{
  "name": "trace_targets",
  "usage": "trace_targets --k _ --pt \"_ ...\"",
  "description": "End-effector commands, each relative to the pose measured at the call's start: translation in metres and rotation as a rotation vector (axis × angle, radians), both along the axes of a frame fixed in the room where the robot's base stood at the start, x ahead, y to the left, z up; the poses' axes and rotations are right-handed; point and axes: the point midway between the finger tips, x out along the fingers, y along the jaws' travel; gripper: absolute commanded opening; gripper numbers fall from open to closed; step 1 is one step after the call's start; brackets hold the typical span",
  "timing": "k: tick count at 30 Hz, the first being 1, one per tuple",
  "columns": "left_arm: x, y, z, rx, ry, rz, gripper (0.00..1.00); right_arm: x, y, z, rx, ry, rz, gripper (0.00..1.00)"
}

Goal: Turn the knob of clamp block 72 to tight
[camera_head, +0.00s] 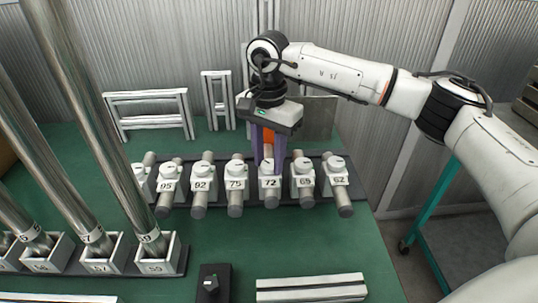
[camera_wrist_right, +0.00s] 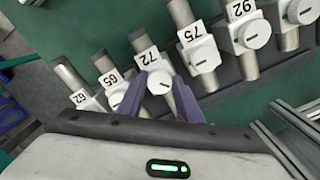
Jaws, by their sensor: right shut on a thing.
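Clamp block 72 (camera_head: 269,187) is a white block with a number label, set around a grey metal rod in the row on the green table. Its round white knob (camera_wrist_right: 159,84) carries a short dark mark, seen in the right wrist view. My right gripper (camera_head: 267,163) points down over this block. Its purple fingers (camera_wrist_right: 160,95) stand on either side of the knob and are shut on it. My left gripper is not in view.
Block 75 (camera_head: 236,184) stands close on the left, and block 62 (camera_head: 338,179) at the right end. Tall metal tubes (camera_head: 95,130) rise from white sockets at left. White frames (camera_head: 150,120) stand behind. A black box with a knob (camera_head: 213,288) lies in front.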

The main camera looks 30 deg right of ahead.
Motion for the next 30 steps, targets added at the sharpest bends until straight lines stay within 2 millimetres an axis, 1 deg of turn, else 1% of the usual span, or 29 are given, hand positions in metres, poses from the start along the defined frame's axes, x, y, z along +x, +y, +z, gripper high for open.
trace_targets --k 30 --pt "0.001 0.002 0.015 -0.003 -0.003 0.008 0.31 0.005 -0.002 0.002 -0.002 -0.004 -0.968 0.10"
